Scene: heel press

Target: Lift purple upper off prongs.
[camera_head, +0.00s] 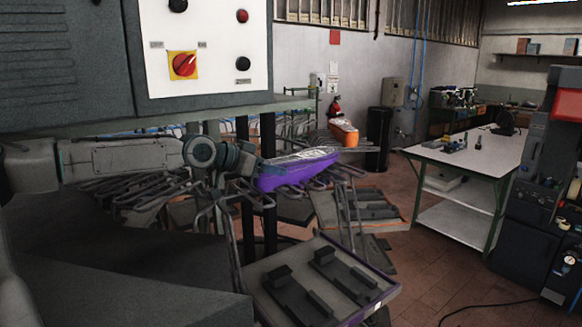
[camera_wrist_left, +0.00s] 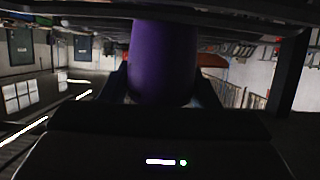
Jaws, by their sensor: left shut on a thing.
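The purple upper (camera_head: 292,172) is in the middle of the head view, long and low, with a pale patterned top. My left gripper (camera_head: 258,170) reaches in from the left and is shut on its left end. In the left wrist view the purple upper (camera_wrist_left: 162,65) stands between the two dark fingers of my left gripper (camera_wrist_left: 162,88). Grey metal prongs (camera_head: 345,168) show close around and to the right of the upper. I cannot tell whether the upper still touches them. My right gripper is not in view.
An orange upper (camera_head: 344,132) sits on prongs behind. A tray with dark blocks (camera_head: 318,285) is below in front. A control panel (camera_head: 205,45) hangs above the arm. A white-topped table (camera_head: 465,155) and dark machine (camera_head: 545,200) stand right, with open floor between.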

